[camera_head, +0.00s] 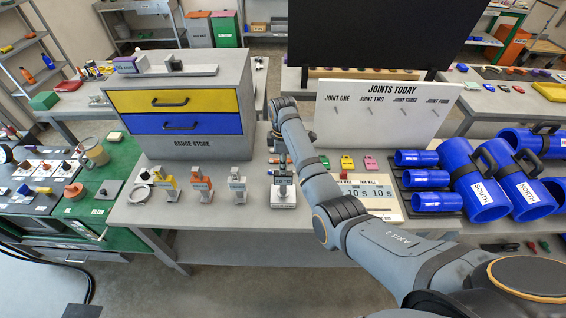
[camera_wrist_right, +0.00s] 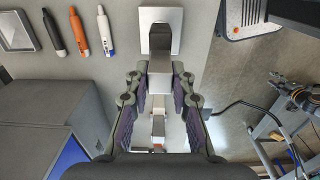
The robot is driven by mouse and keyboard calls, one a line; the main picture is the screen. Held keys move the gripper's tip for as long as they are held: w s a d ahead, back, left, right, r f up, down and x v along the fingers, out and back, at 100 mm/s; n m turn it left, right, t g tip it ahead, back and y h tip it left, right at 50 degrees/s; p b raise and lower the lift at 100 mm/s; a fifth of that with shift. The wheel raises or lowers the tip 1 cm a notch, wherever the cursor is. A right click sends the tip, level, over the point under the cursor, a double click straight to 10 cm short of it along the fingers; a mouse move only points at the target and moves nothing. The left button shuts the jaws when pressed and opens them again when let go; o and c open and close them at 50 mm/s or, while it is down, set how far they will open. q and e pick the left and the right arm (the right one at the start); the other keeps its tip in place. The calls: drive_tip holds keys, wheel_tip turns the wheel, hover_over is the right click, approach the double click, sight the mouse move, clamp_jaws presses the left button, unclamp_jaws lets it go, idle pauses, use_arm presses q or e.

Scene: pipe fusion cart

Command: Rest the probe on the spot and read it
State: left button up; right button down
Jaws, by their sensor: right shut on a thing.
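My right gripper (camera_wrist_right: 158,108) reaches over the bench from the right in the head view. Its fingers are shut on a slim grey instrument, which looks like the probe (camera_wrist_right: 160,82). In the head view, a small instrument with a display (camera_head: 284,183) stands upright on a pale base just below that gripper. I cannot tell there whether it is the held one. Beyond the fingers, the wrist view shows a white plate with a grey block (camera_wrist_right: 160,38). The spot itself I cannot make out. My left gripper is not in view.
More small instruments stand to the left, among them an orange one (camera_head: 201,184) and a grey one (camera_head: 237,186). A gauge store (camera_head: 190,142) rises behind them. A white joints board (camera_head: 385,122) and blue pipes (camera_head: 478,190) are at right. Bare bench shows in front.

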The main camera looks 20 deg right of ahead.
drive_tip(key=shift+s+f+p, duration=0.15)
drive_tip(key=shift+p, duration=0.2)
idle(2.9)
drive_tip(key=shift+w+r, duration=0.2)
drive_tip(key=shift+r, duration=3.45)
drive_tip(key=shift+f, duration=0.1)
